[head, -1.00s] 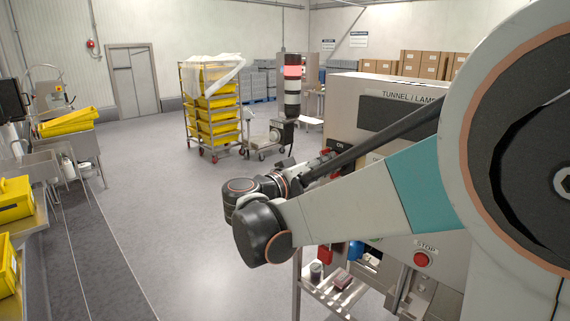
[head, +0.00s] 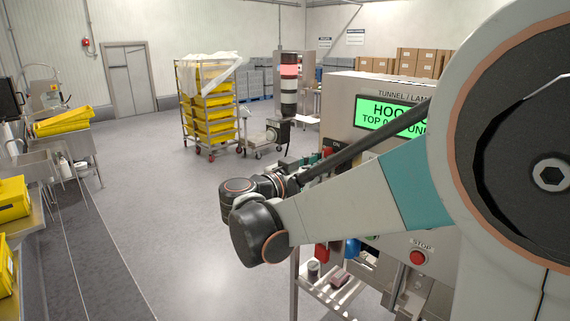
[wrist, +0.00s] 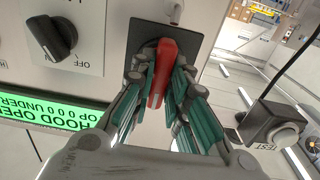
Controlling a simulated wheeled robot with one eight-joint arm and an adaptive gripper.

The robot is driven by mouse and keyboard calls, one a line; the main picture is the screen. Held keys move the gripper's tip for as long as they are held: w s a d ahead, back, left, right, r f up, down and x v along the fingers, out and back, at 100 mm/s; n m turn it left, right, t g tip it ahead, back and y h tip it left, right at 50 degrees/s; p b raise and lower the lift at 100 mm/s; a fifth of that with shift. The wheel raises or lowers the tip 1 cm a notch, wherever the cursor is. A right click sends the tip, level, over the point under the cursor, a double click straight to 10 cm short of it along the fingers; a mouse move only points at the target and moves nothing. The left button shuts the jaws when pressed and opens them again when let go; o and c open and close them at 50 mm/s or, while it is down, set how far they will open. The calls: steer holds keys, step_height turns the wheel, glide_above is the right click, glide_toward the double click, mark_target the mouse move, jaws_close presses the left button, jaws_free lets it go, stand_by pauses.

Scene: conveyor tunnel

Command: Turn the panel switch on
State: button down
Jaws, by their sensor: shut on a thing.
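The panel switch is a red handle (wrist: 160,72) on a dark square plate (wrist: 183,38), seen in the wrist view. My gripper (wrist: 161,80) is shut on the red handle, with its green-padded fingers on both sides of it. The handle points roughly up and down in the wrist picture. The panel display is lit green in the wrist view (wrist: 52,112) and in the head view (head: 388,117); it shows text beginning "HOOD". In the head view my arm hides most of the switch and part of the display.
A black rotary knob (wrist: 50,38) with an OFF mark is beside the switch. A grey TEST box (wrist: 272,125) sticks out at the right. A red STOP button (head: 418,257) is lower on the panel.

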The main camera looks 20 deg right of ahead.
steer(key=shift+f, duration=0.15)
steer(key=c, duration=1.6)
jaws_free()
steer(key=shift+o, duration=0.2)
step_height(320, 180, up, 10)
steer(key=shift+s, duration=0.1)
